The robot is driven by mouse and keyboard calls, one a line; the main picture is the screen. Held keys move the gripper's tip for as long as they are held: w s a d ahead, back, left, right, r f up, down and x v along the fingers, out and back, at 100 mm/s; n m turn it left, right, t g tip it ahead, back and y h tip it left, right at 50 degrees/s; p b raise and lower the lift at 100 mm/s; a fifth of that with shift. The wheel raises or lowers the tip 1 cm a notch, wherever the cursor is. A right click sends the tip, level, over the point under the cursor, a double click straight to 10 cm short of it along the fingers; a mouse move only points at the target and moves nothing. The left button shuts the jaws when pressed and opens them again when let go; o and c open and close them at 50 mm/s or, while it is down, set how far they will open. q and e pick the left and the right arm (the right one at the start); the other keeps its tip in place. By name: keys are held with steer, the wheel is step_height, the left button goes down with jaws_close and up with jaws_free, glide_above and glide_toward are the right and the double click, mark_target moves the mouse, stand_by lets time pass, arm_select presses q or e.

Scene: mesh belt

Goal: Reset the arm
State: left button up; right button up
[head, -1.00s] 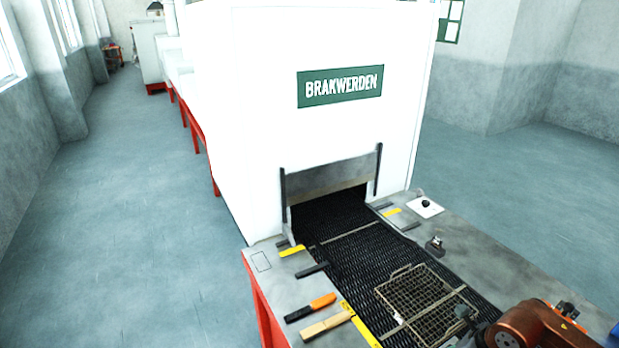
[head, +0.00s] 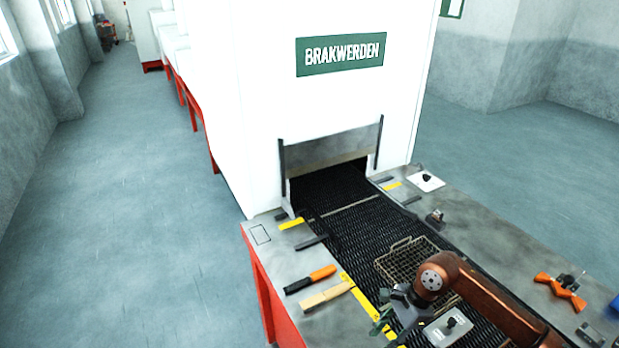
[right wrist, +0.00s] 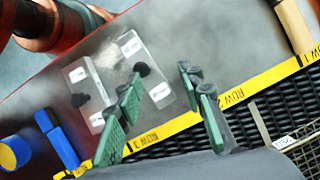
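My right arm comes in from the lower right in the head view, over the mesh belt (head: 345,195). Its gripper (head: 385,324) is near the belt's left edge, beside the yellow strip. In the right wrist view, its two green-padded fingers (right wrist: 162,88) are spread apart with nothing between them. They are over the yellow strip and the bench edge. A wire basket (head: 392,262) sits on the belt, partly hidden behind my right arm. Its corner also shows in the right wrist view (right wrist: 262,122). My left gripper is not in view.
White blocks with black knobs (right wrist: 90,88) lie on the left bench. An orange-handled tool (head: 311,280) and a wooden piece (head: 326,296) lie farther along. An orange item (head: 560,288) lies on the right bench. The white oven (head: 250,110) stands beyond.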

steer(key=s+a+n+g+h+b, duration=0.1)
steer(key=a+n+g+h+b, duration=0.1)
steer(key=a+n, duration=0.7)
steer(key=shift+s+f+n+g, duration=0.2)
steer(key=shift+s+n+g, duration=0.1)
steer(key=shift+s+n, duration=0.15)
steer(key=shift+a, duration=0.1)
